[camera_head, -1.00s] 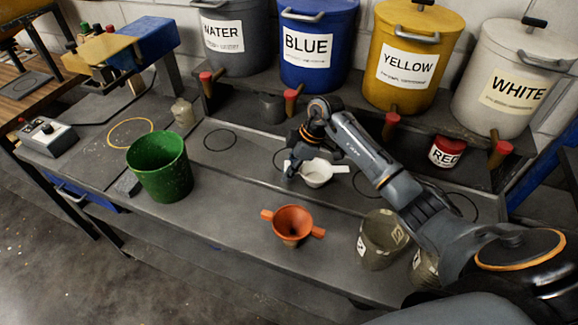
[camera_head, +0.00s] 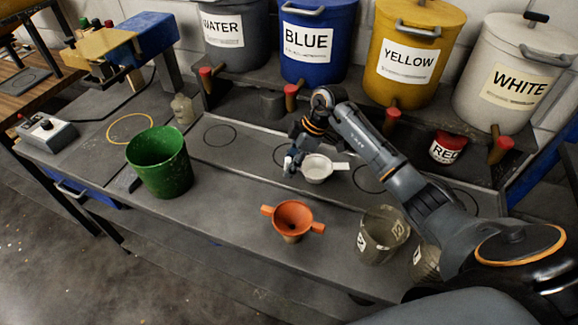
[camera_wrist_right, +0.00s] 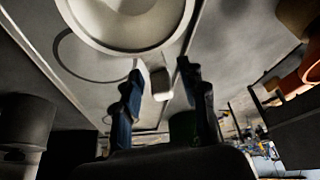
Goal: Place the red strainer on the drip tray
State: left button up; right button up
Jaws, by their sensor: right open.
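The red strainer (camera_head: 294,215), orange-red with two side handles, sits at the front middle of the bench, over what looks like a small cup mostly hidden below it. Its edge also shows at the right of the right wrist view (camera_wrist_right: 302,75). The drip tray (camera_head: 247,152) seems to be the long dark panel with black circles below the taps. A white strainer (camera_head: 317,167) sits on it. My right gripper (camera_head: 292,165) is at the white strainer's left handle, away from the red one. In the right wrist view its open fingers (camera_wrist_right: 163,100) stand either side of that handle.
A green bucket (camera_head: 160,165) stands at left. A grey-brown labelled cup (camera_head: 381,236) stands right of the red strainer. A red-lidded RED can (camera_head: 448,149) and several taps are behind the arm. Bare bench lies between bucket and red strainer.

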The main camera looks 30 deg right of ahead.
jog(key=b+v, duration=0.2)
jog(key=v, duration=0.8)
jog(key=shift+r, duration=0.25)
jog(key=shift+d, duration=0.15)
